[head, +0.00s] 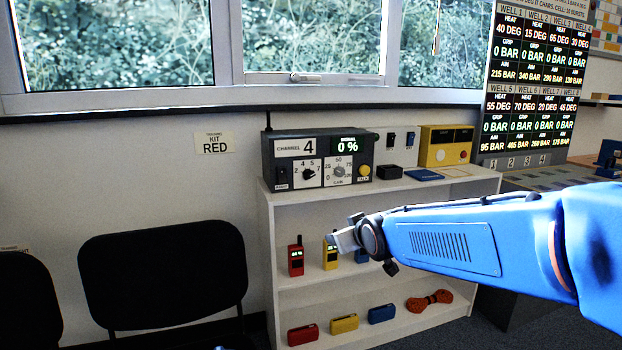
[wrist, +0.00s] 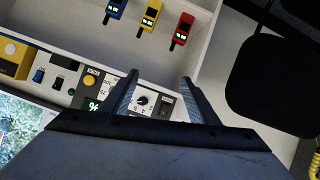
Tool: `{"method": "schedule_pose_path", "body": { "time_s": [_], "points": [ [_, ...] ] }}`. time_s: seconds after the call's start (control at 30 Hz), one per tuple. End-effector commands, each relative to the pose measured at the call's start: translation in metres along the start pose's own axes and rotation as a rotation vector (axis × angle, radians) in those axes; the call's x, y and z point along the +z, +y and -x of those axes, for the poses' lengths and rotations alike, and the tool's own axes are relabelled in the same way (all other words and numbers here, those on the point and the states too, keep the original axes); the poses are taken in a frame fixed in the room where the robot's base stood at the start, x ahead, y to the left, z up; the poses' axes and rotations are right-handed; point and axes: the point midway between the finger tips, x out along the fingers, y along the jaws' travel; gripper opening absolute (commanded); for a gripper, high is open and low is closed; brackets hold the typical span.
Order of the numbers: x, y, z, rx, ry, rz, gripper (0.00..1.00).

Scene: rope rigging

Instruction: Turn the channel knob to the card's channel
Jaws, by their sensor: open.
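A dark grey radio box (head: 268,152) stands on top of the white shelf unit. A white card (head: 295,148) on its upper left reads CHANNEL 4. Below it is the channel knob (head: 309,174), on a white dial with small numbers; its pointer is too small to read surely. My gripper (head: 336,241) is in front of the shelf, lower than the box in the head view. In the wrist view my gripper (wrist: 158,78) is open and empty. A black knob on a white dial (wrist: 142,100) shows between its fingers, apart from them.
A second dial (head: 340,171), marked 25 to 75, and a yellow button (head: 364,170) sit right of the channel knob. A yellow box (head: 446,146) stands further right. Red (head: 296,258) and yellow (head: 330,254) handsets stand on the shelf below. A black chair (head: 162,275) is at left.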

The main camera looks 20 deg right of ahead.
Motion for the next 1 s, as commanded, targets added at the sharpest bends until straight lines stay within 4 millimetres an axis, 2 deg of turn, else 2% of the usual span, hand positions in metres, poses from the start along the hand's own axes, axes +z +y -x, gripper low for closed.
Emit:
{"method": "schedule_pose_path", "body": {
  "time_s": [0.03,0.2,0.4,0.53,0.77,1.0],
  "points": [
    [-0.014,0.005,-0.017,0.010,0.046,0.015,0.55],
    [-0.062,0.018,-0.061,0.043,0.226,0.076,0.55],
    [-0.101,0.029,-0.093,0.075,0.396,0.130,0.55],
    [-0.114,0.032,-0.102,0.085,0.456,0.148,0.55],
    [-0.122,0.033,-0.113,0.089,0.476,0.154,0.55],
    [-0.138,0.035,-0.144,0.089,0.474,0.153,0.55]
  ]
}}
